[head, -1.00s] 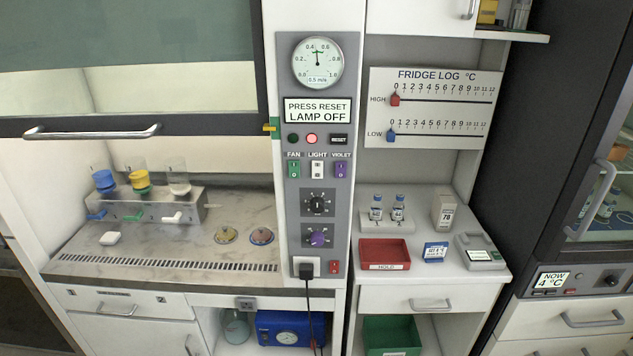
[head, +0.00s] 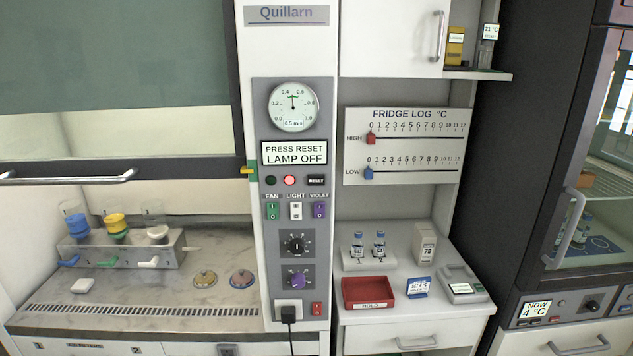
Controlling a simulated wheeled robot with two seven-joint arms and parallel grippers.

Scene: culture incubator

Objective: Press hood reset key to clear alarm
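The black reset key (head: 316,180) is on the grey hood control panel (head: 262,225), right of a lit red lamp (head: 289,181) and a dark green lamp (head: 269,181). The sign (head: 294,153) above reads "PRESS RESET LAMP OFF". A round airflow gauge (head: 293,106) marked 0.5 m/s sits above the sign, its needle near upright. Below are the fan switch (head: 272,210), light switch (head: 295,210) and violet switch (head: 319,209). Neither of my grippers shows in the head view.
The fume hood sash handle (head: 66,177) sticks out at the left. A plug with a black cord (head: 288,314) hangs at the panel's bottom. A red tray (head: 368,292) and small vials stand on the right counter. The space before the panel is clear.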

